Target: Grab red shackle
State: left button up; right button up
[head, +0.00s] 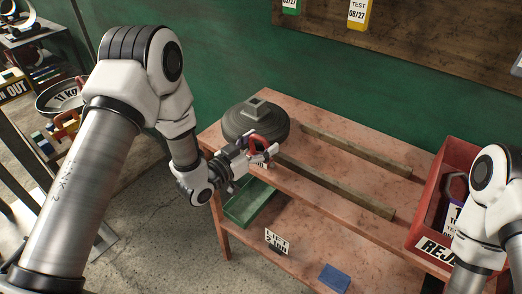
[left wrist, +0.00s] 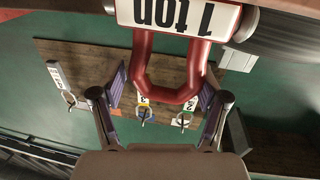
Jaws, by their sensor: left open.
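The red shackle (head: 258,142) is at the left end of the table, in front of the dark round weight (head: 245,125). My left gripper (head: 258,154) is at the shackle, with its jaws open. In the left wrist view, the red U-shaped bow of the shackle (left wrist: 170,93) lies between the two spread fingers (left wrist: 163,86), with gaps on both sides. A white label reading "1 ton" (left wrist: 178,14) shows upside down at its top. Part of the shackle is hidden by the gripper in the head view. My right arm shows at the right; its gripper is out of view.
Two wooden strips (head: 335,187) lie along the table top. A green tray (head: 250,203) and a blue block (head: 334,278) are lower down. A red reject bin (head: 425,213) stands at the right. A tool board (head: 400,32) hangs on the green wall.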

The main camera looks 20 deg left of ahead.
pick_arm(q)
jog(key=shift+w+a, duration=0.1)
jog(key=shift+w, duration=0.05)
jog(key=c, duration=1.4)
jog(key=shift+r, duration=0.1)
